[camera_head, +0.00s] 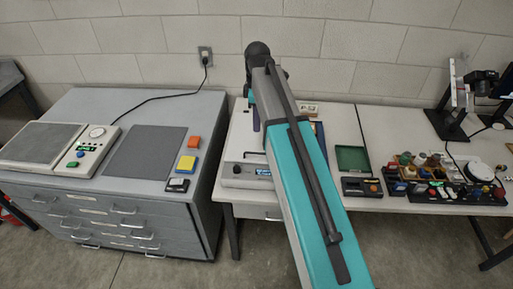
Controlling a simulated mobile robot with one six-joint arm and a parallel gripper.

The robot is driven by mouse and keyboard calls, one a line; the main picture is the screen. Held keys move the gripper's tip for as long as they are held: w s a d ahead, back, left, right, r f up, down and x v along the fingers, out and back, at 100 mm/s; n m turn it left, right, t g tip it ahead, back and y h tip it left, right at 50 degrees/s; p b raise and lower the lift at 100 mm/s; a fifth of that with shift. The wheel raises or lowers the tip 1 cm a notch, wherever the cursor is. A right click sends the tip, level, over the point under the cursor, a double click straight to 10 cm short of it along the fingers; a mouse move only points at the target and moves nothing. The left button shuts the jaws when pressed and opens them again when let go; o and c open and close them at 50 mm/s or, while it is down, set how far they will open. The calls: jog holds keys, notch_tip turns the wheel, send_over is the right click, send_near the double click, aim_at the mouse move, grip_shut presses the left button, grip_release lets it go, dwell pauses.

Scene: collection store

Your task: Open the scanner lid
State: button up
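A flat, light grey box-shaped device (240,152) stands on the white table, left of my arm. Its front has a dark handle-like part and a small blue-lit panel (262,171). It looks like the scanner, and its top appears to lie flat, but my teal and grey arm covers its right part, so I cannot be sure how the lid stands. My gripper is not visible; the large arm link hides the space beyond it.
A grey drawer cabinet (110,205) stands at left, with a button-and-dial device (92,152), a dark mat (146,153) and small coloured blocks on top. Right of my arm are a green tray (352,159), a dark box (361,187) and cluttered small items (440,178). A brick wall stands behind.

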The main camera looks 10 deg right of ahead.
jog(key=shift+d+f+p, duration=0.1)
jog(key=shift+f+p, duration=1.8)
jog(key=shift+f, duration=4.9)
jog(key=shift+c, duration=0.4)
grip_shut()
jog(key=shift+d+r, duration=0.1)
